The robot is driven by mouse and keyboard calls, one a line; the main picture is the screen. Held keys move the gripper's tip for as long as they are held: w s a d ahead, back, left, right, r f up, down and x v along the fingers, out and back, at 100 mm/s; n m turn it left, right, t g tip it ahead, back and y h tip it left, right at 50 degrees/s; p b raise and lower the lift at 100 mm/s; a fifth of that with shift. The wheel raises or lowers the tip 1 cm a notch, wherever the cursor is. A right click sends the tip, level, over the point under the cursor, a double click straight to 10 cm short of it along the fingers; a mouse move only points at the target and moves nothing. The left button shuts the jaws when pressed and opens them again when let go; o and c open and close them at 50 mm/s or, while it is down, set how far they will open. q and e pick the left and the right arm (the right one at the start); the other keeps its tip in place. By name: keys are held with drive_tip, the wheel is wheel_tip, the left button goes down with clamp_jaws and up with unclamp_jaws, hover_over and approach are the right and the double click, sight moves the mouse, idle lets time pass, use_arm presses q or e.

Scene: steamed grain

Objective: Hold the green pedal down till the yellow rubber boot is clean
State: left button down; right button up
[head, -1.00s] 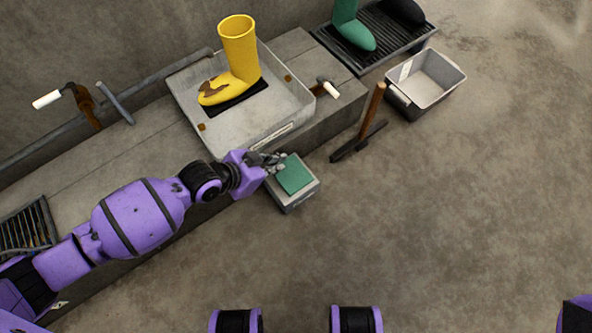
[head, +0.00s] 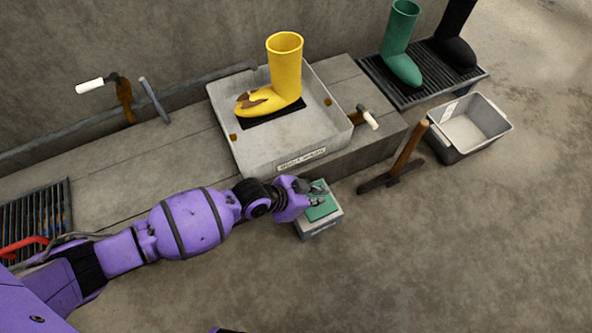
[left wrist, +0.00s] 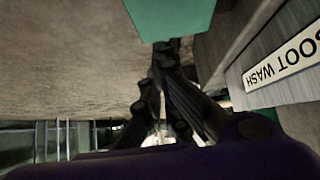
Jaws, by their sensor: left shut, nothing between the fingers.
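The yellow rubber boot (head: 285,75) stands upright on a black pad in the grey wash tray (head: 285,152). A brown dirt patch shows on its foot. The green pedal (head: 322,207) tops a small grey box on the floor in front of the tray. In the left wrist view the pedal (left wrist: 172,18) shows at the top edge, just beyond the closed fingers (left wrist: 165,55). I cannot tell whether they touch it or whether it is pressed. My right gripper is out of view.
A scraper with a wooden handle (head: 408,150) stands right of the pedal, near a grey bin (head: 470,128). A green boot (head: 400,48) and a black boot (head: 455,38) stand on a rack. A white-handled lever (head: 368,118) is at the tray's right side. The floor in front is clear.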

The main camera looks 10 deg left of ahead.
sight(325, 209)
use_arm(q)
drive_tip(key=x, duration=0.1)
drive_tip(key=b+x, duration=0.2)
drive_tip(key=x, duration=0.1)
drive_tip(key=shift+w+a+f, duration=0.15)
drive_tip(key=shift+a+f, duration=0.2)
drive_tip(key=shift+f+b, duration=0.4)
drive_tip(key=shift+f, duration=0.15)
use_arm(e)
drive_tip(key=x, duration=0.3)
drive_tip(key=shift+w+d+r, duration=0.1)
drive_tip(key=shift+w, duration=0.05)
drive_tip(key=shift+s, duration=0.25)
use_arm(q)
drive_tip(key=shift+d+f+t+p, duration=0.15)
drive_tip(key=shift+f+t+p, duration=0.15)
drive_tip(key=shift+p, duration=0.45)
drive_tip(key=shift+s+d+f+m, duration=0.15)
drive_tip(key=shift+s+f+m, duration=0.1)
drive_tip(key=shift+f+m, duration=0.05)
drive_tip(key=f, duration=0.2)
drive_tip(key=shift+s+d+f, duration=0.1)
drive_tip(key=shift+s+f, duration=0.15)
drive_tip(key=shift+s+f+y, duration=0.15)
drive_tip(key=shift+y, duration=0.15)
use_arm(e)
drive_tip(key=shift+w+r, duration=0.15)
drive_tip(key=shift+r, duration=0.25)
